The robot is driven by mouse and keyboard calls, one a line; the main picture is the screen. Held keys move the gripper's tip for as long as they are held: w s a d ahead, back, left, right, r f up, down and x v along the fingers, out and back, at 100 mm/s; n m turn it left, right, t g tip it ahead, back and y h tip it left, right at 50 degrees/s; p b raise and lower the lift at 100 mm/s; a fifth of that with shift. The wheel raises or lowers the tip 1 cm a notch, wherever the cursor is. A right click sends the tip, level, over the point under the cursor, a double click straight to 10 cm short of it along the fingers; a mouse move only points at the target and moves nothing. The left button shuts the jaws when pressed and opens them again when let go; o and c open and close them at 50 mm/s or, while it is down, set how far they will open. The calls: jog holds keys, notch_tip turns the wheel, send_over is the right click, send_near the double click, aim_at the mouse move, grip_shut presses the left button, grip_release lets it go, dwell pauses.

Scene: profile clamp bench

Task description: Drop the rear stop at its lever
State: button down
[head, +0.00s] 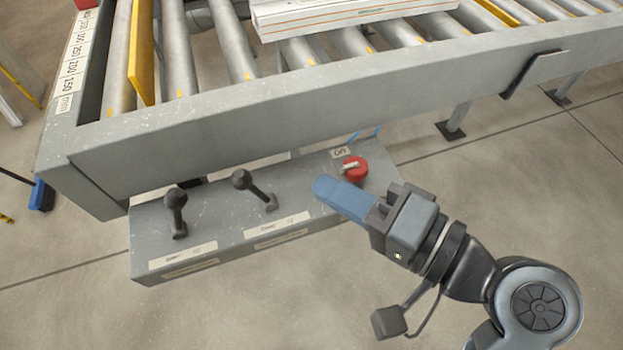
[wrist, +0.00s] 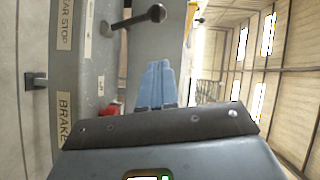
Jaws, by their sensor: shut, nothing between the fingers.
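A grey control box (head: 215,215) hangs below the roller table. Its middle lever (head: 258,192) is black with a ball knob, and stands up from the top face, leaning left in the head view. In the wrist view this lever (wrist: 128,22) is beside a label partly reading "STOP" (wrist: 66,25). My gripper (head: 322,186) is shut and empty, its blue fingers pointing left. The fingertips are right of the middle lever and apart from it; in the wrist view the fingers (wrist: 157,82) point up towards it.
A second black lever (head: 177,212) stands at the box's left. A red knob (head: 354,169) is close behind my fingers. A "BRAKE" label (wrist: 65,120) is on the box front. A yellow plate (head: 143,52) stands among the rollers; a white profile (head: 340,14) lies on them.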

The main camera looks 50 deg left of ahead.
jog(key=shift+b+v, duration=0.3)
jog(key=shift+v, duration=2.4)
jog(key=shift+f, duration=0.1)
jog(key=s+d+f+m+t+h, duration=0.3)
jog(key=d+f+m+t+h, duration=0.5)
jog(key=d+f+t, duration=0.7)
jog(key=s+d+h, duration=0.5)
jog(key=s+d, duration=0.3)
jog(key=d, duration=0.4)
jog(key=s+d+r+n+t+h, duration=0.3)
jog(key=s+d+r, duration=0.1)
jog(key=s+r, duration=0.3)
notch_tip(320, 180, up, 2)
jog(key=shift+s, duration=0.4)
